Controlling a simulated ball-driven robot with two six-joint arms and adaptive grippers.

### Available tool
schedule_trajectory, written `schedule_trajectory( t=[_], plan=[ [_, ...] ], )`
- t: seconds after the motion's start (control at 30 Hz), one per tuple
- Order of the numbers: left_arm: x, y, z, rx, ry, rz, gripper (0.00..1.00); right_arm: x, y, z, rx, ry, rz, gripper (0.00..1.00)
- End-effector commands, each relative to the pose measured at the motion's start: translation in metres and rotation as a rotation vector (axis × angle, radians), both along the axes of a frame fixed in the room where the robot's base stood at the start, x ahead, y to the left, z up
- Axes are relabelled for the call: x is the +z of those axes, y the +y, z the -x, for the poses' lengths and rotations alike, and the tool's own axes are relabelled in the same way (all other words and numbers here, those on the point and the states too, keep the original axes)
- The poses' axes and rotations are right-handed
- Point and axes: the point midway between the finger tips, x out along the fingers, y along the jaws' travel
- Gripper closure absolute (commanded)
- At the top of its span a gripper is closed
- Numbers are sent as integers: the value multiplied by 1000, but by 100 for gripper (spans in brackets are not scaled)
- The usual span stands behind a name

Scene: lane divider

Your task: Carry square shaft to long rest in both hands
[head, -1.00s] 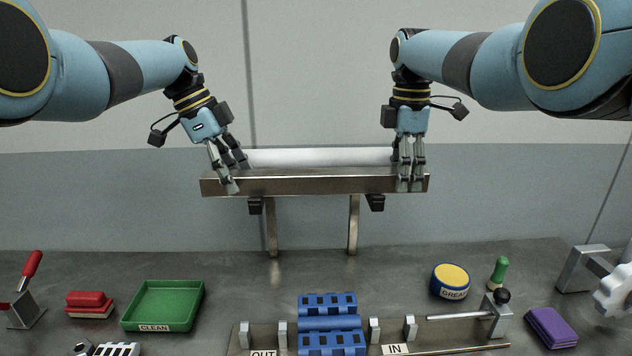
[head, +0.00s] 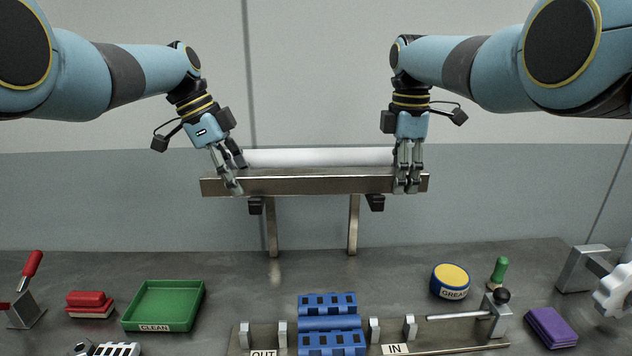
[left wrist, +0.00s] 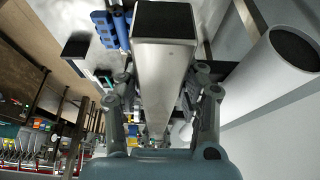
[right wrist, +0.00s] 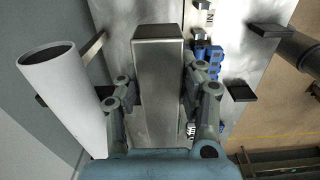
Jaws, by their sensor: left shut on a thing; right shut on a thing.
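The square shaft (head: 310,186) is a long grey metal bar, level in the head view. My left gripper (head: 233,185) has its fingers around its left end, and my right gripper (head: 408,186) has its fingers around its right end. Both are shut on it. In the left wrist view the shaft (left wrist: 163,65) runs between the fingers; in the right wrist view it (right wrist: 158,75) does too. The rack with two metal posts (head: 353,230) and black-tipped supports (head: 375,202), seemingly the long rest, stands below and behind. I cannot tell whether the shaft touches it.
A white roller (head: 320,158) lies just behind the shaft, parallel to it. On the bench below are a green tray (head: 163,303), a blue block fixture (head: 330,322), a grease tin (head: 450,280) and a purple pad (head: 550,326). The bench strip under the rack is clear.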

Motion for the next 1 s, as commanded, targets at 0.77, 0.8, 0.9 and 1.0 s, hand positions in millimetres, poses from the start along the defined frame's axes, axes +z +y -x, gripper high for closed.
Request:
schedule_trajectory(
  t=[0.77, 0.8, 0.9, 1.0],
  plan=[
    [32, 0, -1, 1, -4, 1, 100, 32, 0, -1, -1, -4, 0, 100],
    [37, 0, -1, 1, -4, 1, 100, 37, 0, -1, -1, -4, 0, 100],
    [46, 0, -1, 0, -4, 1, 100, 46, 0, -1, -1, -4, 0, 100],
    [52, 0, -1, 0, -4, 1, 100, 52, 0, -1, 0, -4, 0, 100]
  ],
)
